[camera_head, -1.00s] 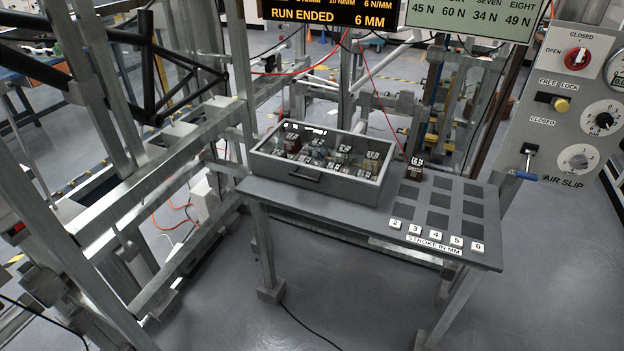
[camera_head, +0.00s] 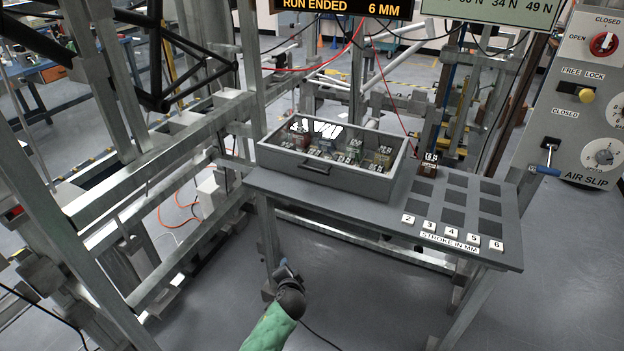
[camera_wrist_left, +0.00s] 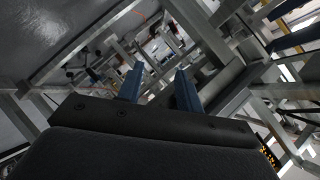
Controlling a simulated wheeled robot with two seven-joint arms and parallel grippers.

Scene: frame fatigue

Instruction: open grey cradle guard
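No part in view is labelled as the cradle guard, and I cannot tell for sure which one it is. A grey box (camera_head: 330,179) with a clear top and a dark front handle (camera_head: 314,168) stands on the grey table; its top looks closed over several small labelled blocks. Grey metal frames (camera_head: 150,190) fill the left side. My left gripper (camera_head: 284,268) is low in front of the table, apart from the box and the frames. In the left wrist view its two blue fingers (camera_wrist_left: 159,76) are apart with nothing between them. My right gripper is out of view.
The grey table (camera_head: 400,211) has dark square recesses and number tiles (camera_head: 450,232). One small dark block (camera_head: 428,165) stands at its back. A control panel (camera_head: 585,100) with knobs and a blue-handled lever (camera_head: 546,168) is at the right. Open floor lies in front.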

